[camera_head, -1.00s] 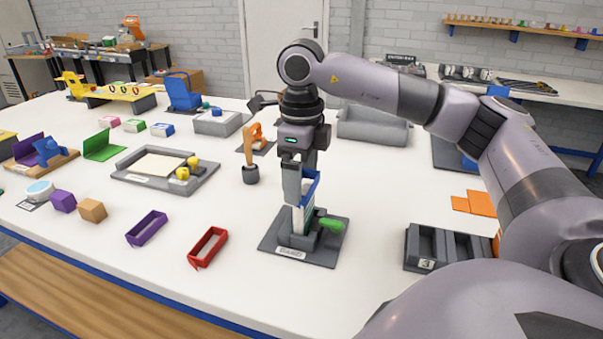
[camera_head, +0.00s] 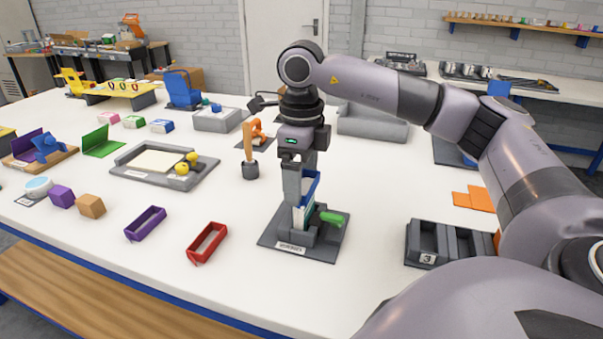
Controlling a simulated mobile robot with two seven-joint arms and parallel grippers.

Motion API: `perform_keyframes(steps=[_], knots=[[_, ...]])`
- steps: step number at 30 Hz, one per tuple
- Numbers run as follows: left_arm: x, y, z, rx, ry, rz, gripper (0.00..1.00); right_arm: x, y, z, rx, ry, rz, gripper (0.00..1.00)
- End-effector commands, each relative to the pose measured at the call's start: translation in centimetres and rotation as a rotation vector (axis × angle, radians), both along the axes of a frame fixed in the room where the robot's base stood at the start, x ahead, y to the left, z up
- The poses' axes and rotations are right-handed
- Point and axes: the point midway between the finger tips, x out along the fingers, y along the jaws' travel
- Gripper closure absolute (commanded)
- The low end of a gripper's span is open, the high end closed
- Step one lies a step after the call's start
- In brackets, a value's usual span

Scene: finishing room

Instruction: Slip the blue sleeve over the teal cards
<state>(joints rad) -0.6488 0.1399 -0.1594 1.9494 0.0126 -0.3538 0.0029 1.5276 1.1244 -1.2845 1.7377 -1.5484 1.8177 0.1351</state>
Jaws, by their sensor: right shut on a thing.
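My right gripper (camera_head: 299,190) points straight down over the grey fixture in the middle of the table. It is shut on the blue sleeve (camera_head: 312,186), which is upright and partly hidden behind the fingers. The teal cards (camera_head: 307,214) stand upright in the dark grey holder (camera_head: 285,246), which has a green handle (camera_head: 331,218) on its right side. The sleeve is at the upper part of the cards; how far it is around them is hidden by the fingers. My left gripper is out of view.
A purple sleeve (camera_head: 146,224) and a red sleeve (camera_head: 208,243) lie on the table left of the holder. A dark grey compartment tray (camera_head: 428,258) stands to the right, with orange pieces (camera_head: 478,198) behind it. The white table front is clear.

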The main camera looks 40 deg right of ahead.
Motion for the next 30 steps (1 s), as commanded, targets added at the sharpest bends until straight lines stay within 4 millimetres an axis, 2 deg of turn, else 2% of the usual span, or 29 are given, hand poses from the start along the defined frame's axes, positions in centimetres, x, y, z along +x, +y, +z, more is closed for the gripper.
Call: perform_keyframes(steps=[18, 27, 28, 29, 30], knots=[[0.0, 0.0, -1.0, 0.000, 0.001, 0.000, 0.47, 0.0, 0.0, -1.3, 0.000, -0.001, 0.000, 0.29], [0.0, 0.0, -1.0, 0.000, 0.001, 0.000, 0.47, 0.0, 0.0, -1.3, 0.000, -0.001, 0.000, 0.29], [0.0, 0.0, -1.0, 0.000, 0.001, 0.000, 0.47, 0.0, 0.0, -1.3, 0.000, -0.001, 0.000, 0.05], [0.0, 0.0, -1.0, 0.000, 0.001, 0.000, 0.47, 0.0, 0.0, -1.3, 0.000, -0.001, 0.000, 0.00], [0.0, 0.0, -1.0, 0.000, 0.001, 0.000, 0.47, 0.0, 0.0, -1.3, 0.000, -0.001, 0.000, 0.00]])
